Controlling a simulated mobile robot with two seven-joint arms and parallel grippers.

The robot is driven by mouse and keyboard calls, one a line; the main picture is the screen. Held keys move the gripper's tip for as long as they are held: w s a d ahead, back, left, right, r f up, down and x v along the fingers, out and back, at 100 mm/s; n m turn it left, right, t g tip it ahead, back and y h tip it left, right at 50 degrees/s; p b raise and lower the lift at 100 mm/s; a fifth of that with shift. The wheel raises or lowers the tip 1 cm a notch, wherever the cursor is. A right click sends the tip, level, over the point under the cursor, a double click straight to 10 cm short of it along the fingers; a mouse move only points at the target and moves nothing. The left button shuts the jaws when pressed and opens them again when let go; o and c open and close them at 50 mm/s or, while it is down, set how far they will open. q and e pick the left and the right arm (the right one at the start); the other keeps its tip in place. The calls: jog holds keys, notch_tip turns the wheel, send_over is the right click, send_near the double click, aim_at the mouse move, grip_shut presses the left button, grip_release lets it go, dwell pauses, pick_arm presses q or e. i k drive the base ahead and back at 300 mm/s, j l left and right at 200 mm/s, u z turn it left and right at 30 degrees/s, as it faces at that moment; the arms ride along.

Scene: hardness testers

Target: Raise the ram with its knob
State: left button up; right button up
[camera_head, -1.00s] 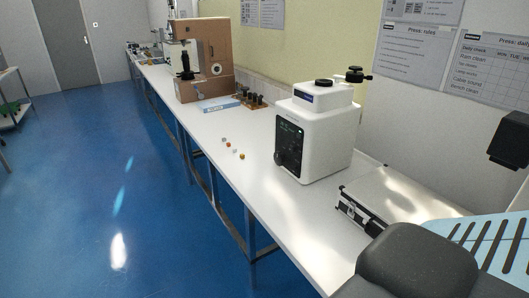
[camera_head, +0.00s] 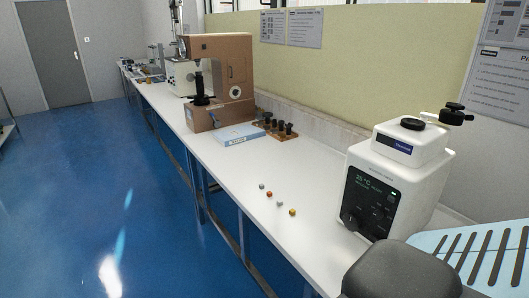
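A white press (camera_head: 395,180) with a dark front panel stands on the bench at the right. Its display reads about 25 °C, and a dark round knob (camera_head: 352,222) sits low on the panel. A black cap (camera_head: 413,123) is on its top, and a black knobbed handle (camera_head: 457,113) sticks out at the upper right. The ram itself is not visible; I cannot tell its height. Neither of my grippers is in view.
The long white bench (camera_head: 240,170) holds several small coloured pieces (camera_head: 269,194), a blue-white box (camera_head: 239,135), a wooden rack of dark parts (camera_head: 275,126) and a brown tester (camera_head: 222,75). The blue floor (camera_head: 80,190) at left is clear.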

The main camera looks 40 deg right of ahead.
aim_at(352, 220)
jog(key=i, duration=2.75)
jog(key=i+z, duration=0.15)
jog(key=z, duration=4.75)
